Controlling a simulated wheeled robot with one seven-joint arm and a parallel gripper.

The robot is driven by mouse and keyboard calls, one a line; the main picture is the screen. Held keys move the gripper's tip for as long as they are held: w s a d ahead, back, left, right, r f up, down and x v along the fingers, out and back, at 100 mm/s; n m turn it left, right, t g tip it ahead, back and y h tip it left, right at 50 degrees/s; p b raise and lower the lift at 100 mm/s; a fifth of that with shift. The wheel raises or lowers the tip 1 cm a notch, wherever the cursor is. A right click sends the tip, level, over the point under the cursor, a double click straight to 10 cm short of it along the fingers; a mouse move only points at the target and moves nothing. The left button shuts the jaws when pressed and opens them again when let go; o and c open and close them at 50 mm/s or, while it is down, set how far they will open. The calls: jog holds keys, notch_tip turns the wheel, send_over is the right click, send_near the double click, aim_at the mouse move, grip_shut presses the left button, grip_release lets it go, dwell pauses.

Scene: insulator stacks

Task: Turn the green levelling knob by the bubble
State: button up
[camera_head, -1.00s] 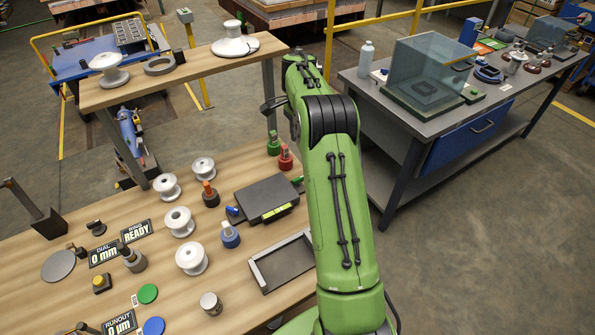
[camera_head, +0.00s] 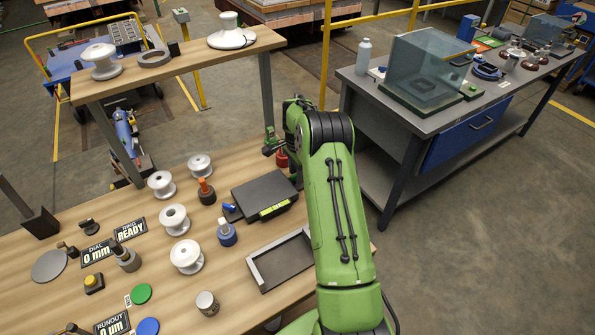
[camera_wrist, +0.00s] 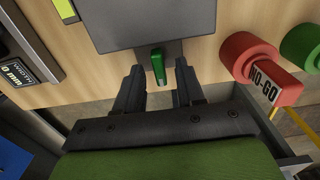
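The green levelling knob (camera_wrist: 158,67) sticks out from the edge of a dark square plate (camera_wrist: 150,22) in the wrist view. My gripper (camera_wrist: 159,70) is open, with one black finger on each side of the knob and visible gaps to both. The knob lies at about the level of the fingertips. A yellow-green strip (camera_wrist: 65,9), which looks like the bubble level, sits at the plate's left edge. In the head view the plate (camera_head: 262,190), its strip (camera_head: 272,211) and a blue knob (camera_head: 229,208) show. My arm hides the green knob there.
A red NO-GO gauge (camera_wrist: 262,68) and a green gauge (camera_wrist: 301,42) stand right of my gripper in the wrist view. A WIDTH display (camera_wrist: 18,70) is at left.

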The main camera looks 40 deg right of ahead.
grip_shut()
jog(key=n, duration=0.4)
jog(key=shift+w+r+n+p, duration=0.1)
jog(key=shift+n+p, duration=0.2)
jog(key=shift+p, duration=0.05)
jog(key=shift+w+n, duration=0.1)
jog(key=shift+n, duration=2.5)
grip_release()
